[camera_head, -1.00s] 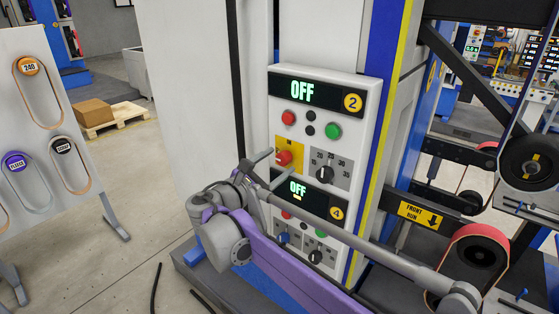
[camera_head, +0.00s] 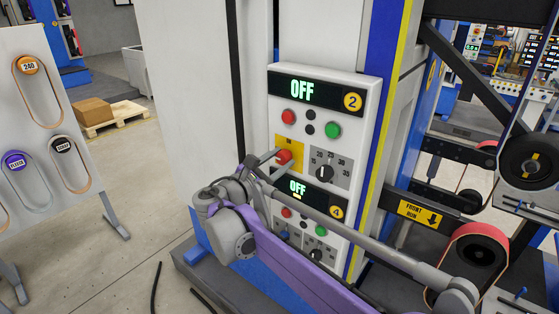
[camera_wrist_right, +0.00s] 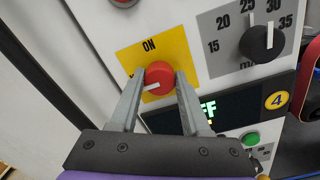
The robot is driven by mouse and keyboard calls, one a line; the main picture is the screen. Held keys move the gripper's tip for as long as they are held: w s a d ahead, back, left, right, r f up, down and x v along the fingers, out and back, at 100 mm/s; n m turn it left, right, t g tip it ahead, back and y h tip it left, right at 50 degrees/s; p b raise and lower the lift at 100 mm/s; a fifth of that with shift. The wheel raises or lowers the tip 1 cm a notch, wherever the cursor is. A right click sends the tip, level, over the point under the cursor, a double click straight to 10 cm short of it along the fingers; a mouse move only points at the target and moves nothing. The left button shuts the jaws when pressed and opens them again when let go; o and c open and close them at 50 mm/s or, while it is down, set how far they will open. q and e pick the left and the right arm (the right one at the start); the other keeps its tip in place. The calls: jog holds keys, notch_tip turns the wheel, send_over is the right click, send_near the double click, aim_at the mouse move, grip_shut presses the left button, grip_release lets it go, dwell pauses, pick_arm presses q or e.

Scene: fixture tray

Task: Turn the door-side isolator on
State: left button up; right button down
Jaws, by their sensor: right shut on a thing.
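The red isolator knob (camera_head: 284,157) sits on a yellow plate (camera_head: 293,142) on the left side of the white control panel (camera_head: 361,115), under the number 2 display, which reads OFF. In the right wrist view the knob (camera_wrist_right: 159,77) has a white mark pointing left and slightly down, away from the ON label (camera_wrist_right: 149,45) above it. My right gripper (camera_head: 277,162) is shut on the knob, one finger on each side, as the wrist view shows (camera_wrist_right: 160,84). Part of the plate is hidden by the fingers. My left gripper is not in view.
A black dial (camera_head: 324,172) sits right of the knob. Red (camera_head: 288,117) and green (camera_head: 333,130) buttons are above. A number 4 display (camera_head: 298,188) reading OFF is just below, partly behind my arm. Belts hang on a white board (camera_head: 40,110) at left.

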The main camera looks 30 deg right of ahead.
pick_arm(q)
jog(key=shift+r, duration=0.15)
pick_arm(e)
jog(key=m+p, duration=0.2)
jog(key=m, duration=0.2)
jog(key=shift+m, duration=0.4)
jog(key=m+p, duration=0.1)
jog(key=m, duration=0.3)
jog(key=shift+m+p, duration=0.3)
jog(key=shift+p, duration=0.05)
jog(key=m+p, duration=0.1)
jog(key=m, duration=0.3)
jog(key=shift+m+h+p, duration=0.3)
jog(key=shift+p, duration=0.05)
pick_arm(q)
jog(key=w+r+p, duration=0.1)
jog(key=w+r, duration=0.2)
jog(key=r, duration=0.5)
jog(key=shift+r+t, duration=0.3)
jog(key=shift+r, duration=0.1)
pick_arm(e)
jog(key=shift+m, duration=2)
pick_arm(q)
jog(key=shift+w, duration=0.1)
pick_arm(e)
jog(key=shift+f+g, duration=0.1)
jog(key=shift+g, duration=0.2)
jog(key=shift+c, duration=1.8)
grip_release()
